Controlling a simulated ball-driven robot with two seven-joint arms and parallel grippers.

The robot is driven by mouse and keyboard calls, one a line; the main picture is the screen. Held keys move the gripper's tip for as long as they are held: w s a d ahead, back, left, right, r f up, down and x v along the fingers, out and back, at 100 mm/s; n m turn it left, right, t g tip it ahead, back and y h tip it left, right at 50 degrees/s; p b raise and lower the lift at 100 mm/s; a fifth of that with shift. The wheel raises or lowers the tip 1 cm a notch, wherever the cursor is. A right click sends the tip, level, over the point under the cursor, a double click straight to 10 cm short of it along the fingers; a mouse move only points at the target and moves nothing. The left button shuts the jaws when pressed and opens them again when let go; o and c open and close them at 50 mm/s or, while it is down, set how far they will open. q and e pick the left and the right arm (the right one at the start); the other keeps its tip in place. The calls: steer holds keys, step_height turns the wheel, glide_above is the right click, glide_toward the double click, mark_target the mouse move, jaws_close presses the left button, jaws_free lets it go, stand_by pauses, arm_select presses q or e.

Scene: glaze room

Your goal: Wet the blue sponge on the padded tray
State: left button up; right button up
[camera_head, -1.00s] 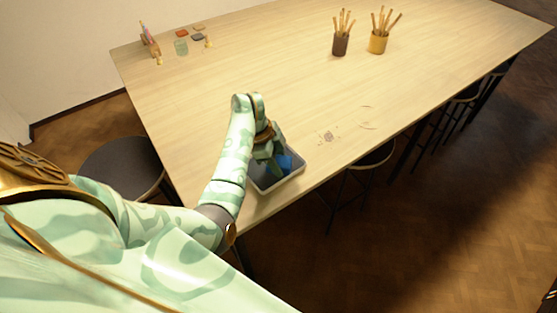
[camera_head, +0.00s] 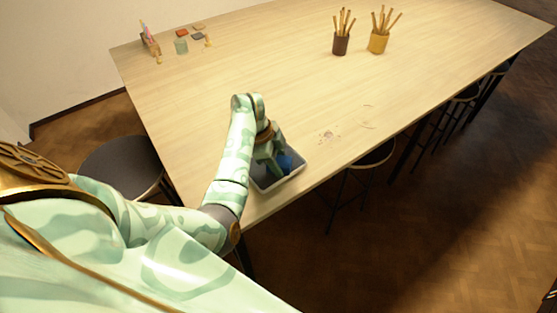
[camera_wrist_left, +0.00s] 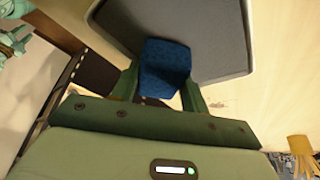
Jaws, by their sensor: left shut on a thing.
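The blue sponge (camera_head: 288,162) is a small block at my left gripper (camera_head: 278,168), over the tray at the near edge of the table. In the left wrist view the sponge (camera_wrist_left: 166,62) sits between the two green fingers of the left gripper (camera_wrist_left: 158,88), which is shut on it. The padded tray (camera_head: 296,174) has a pale rim and a dark grey pad; it fills the top of the left wrist view (camera_wrist_left: 215,35). I cannot tell whether the sponge touches the pad.
A brown cup (camera_head: 340,44) and a yellow cup (camera_head: 378,42) hold wooden tools at the far side. Stools line the table. The middle of the table is clear.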

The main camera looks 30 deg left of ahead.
mark_target(278, 161)
arm_select(q)
steer(key=shift+f, duration=0.1)
step_height(278, 161, up, 7)
steer(key=p, duration=0.6)
stand_by(0.3)
stand_by(0.6)
